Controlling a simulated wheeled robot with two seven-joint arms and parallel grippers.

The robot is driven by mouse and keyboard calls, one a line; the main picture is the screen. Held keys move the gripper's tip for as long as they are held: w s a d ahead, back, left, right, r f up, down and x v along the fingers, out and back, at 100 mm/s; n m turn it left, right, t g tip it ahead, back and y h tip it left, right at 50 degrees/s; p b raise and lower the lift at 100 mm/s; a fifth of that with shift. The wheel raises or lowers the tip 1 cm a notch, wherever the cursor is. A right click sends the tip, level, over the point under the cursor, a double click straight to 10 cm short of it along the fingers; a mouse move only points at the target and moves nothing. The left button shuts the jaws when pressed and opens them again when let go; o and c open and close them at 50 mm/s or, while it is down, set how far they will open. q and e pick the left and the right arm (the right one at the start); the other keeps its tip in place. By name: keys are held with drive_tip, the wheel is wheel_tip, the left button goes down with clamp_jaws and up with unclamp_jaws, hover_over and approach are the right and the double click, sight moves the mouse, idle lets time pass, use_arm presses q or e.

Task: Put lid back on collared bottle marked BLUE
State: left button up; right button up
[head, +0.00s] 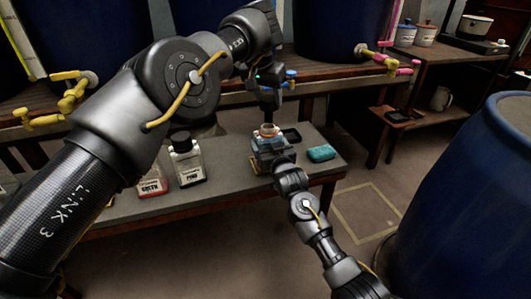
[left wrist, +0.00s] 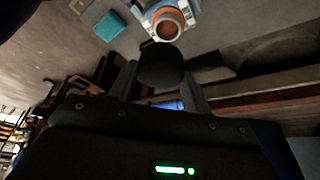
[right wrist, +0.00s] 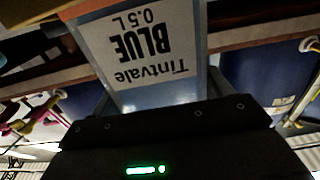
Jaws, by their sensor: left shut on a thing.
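The BLUE bottle (right wrist: 145,50) stands on the low bench, its label upside down in the right wrist view. Its orange-brown collar and open mouth show in the left wrist view (left wrist: 168,22) and in the head view (head: 267,130). My left gripper (left wrist: 160,85) is shut on a dark round lid (left wrist: 160,63) and holds it above and beside the mouth, apart from it. In the head view my left gripper (head: 268,98) is over the bottle. My right gripper (right wrist: 160,90) has its fingers on both sides of the bottle's body and appears shut on it.
Bottles marked GREEN (head: 151,180) and PINK (head: 187,162) stand on the bench to the left. Large blue vats with taps stand behind; a blue barrel (head: 470,200) is at right.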

drive_tip(key=c, duration=0.6)
use_arm(q)
hover_over(269, 125)
drive_tip(key=s, duration=0.1)
drive_tip(key=shift+a+f, duration=0.2)
drive_tip(key=shift+f, duration=1)
drive_tip(key=shift+a+f, duration=0.2)
drive_tip(key=shift+f, duration=0.95)
use_arm(e)
drive_tip(key=shift+o, duration=0.2)
use_arm(q)
drive_tip(key=shift+s+f, duration=0.1)
drive_tip(key=shift+s+f, duration=0.1)
drive_tip(key=shift+f, duration=0.75)
drive_tip(key=shift+f, duration=0.6)
drive_tip(key=o, duration=1.3)
drive_tip(key=v, duration=1.2)
use_arm(e)
drive_tip(key=shift+w, duration=0.1)
